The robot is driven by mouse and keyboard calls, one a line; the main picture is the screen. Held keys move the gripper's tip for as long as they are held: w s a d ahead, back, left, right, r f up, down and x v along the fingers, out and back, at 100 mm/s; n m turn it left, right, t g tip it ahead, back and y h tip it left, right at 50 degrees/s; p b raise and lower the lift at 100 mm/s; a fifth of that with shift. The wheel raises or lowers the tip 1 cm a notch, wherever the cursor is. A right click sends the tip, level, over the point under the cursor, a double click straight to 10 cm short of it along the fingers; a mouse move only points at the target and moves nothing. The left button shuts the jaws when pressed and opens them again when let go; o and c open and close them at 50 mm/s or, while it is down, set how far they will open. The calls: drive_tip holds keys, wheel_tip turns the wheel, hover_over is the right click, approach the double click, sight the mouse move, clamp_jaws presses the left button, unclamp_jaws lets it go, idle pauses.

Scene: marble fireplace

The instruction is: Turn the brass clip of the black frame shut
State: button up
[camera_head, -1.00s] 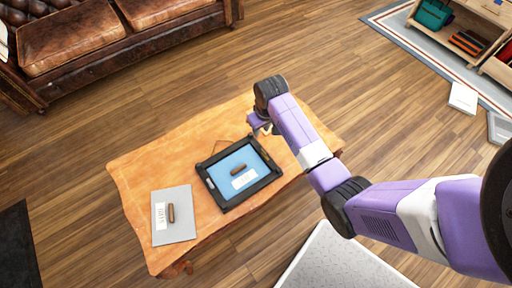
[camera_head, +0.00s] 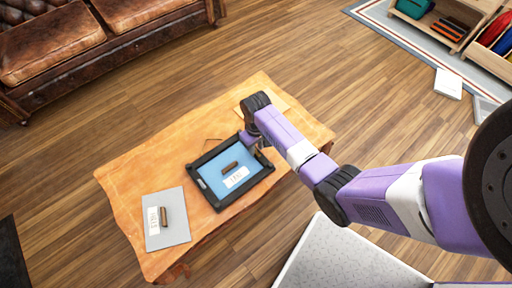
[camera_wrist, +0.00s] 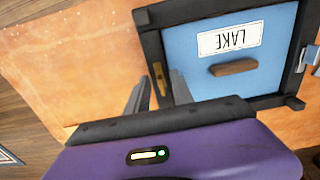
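The black frame (camera_head: 207,193) lies flat on the wooden table, around a blue panel with a white label and a brown handle. In the wrist view, its side bar (camera_wrist: 152,45) carries a small brass clip (camera_wrist: 160,78), which looks lengthwise along the bar. My gripper (camera_wrist: 160,84) is open, its two grey fingers either side of the clip; I cannot tell if they touch it. A pale metal fitting (camera_wrist: 310,56) shows on the opposite bar. In the head view, my gripper (camera_head: 257,142) is at the frame's far right corner, and the clip is hidden.
A grey board (camera_head: 172,236) with a label and brown handle lies left of the frame on the table (camera_head: 125,180). A tan flat piece (camera_head: 280,104) lies partly behind my arm. A leather sofa (camera_head: 95,45) stands behind, with open floor between.

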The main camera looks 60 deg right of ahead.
clamp_jaws()
drive_tip(key=shift+r+m, duration=0.1)
drive_tip(key=shift+m, duration=0.2)
drive_tip(key=m+p, duration=0.2)
drive_tip(key=shift+w+a+m, duration=0.1)
drive_tip(key=shift+a+m, duration=0.15)
drive_tip(key=shift+m, duration=0.05)
drive_tip(key=m+p, duration=0.2)
drive_tip(key=m, duration=0.2)
drive_tip(key=shift+w+a+m, duration=0.1)
drive_tip(key=shift+w+m, duration=0.05)
drive_tip(key=shift+m, duration=0.15)
drive_tip(key=m, duration=0.3)
drive_tip(key=m+p, duration=0.1)
drive_tip(key=shift+w+a+m, duration=0.1)
drive_tip(key=shift+w+m, duration=0.15)
drive_tip(key=shift+m, duration=0.05)
drive_tip(key=m, duration=0.5)
drive_tip(key=shift+w+p, duration=0.25)
drive_tip(key=shift+p, duration=0.15)
drive_tip(key=shift+m, duration=0.4)
